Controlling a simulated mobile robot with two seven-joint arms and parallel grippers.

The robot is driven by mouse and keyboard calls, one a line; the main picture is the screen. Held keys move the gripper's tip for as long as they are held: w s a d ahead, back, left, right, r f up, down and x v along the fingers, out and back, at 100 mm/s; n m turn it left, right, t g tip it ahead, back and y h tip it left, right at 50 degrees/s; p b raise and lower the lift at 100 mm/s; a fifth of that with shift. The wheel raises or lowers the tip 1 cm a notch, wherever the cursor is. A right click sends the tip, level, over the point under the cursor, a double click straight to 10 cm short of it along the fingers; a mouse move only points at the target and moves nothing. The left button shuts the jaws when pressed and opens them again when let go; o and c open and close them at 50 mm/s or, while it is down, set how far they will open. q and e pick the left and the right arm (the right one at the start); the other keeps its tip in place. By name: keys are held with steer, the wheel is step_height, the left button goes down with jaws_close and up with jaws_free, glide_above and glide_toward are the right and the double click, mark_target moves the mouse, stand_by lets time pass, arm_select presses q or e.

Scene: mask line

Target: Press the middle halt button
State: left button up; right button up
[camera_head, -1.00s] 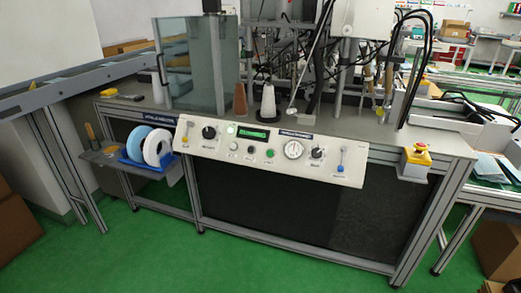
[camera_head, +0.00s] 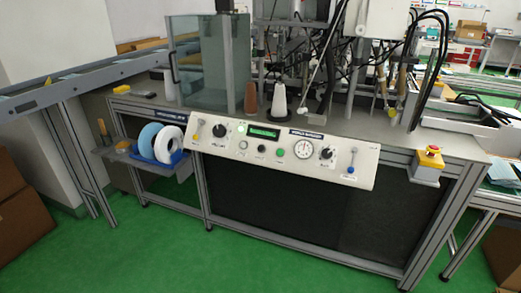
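A halt button with a red top on a yellow box (camera_head: 431,157) sits on a grey bracket at the right front corner of the machine table. The white control panel (camera_head: 222,148) is fixed along the table's front edge, left of the halt button. It carries a lit green display (camera_head: 264,132), a round dial (camera_head: 303,149), black knobs, levers and a row of small buttons, among them a black one (camera_head: 262,148) and a green one (camera_head: 280,152). I see no other red-topped halt button. Neither of my grippers is in view.
The machine table (camera_head: 397,143) stands on a metal frame with dark lower panels. A side shelf at left holds blue and white rolls (camera_head: 168,144). A conveyor (camera_head: 70,88) runs along the left. The green floor (camera_head: 270,272) in front is clear; cardboard boxes stand at both sides.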

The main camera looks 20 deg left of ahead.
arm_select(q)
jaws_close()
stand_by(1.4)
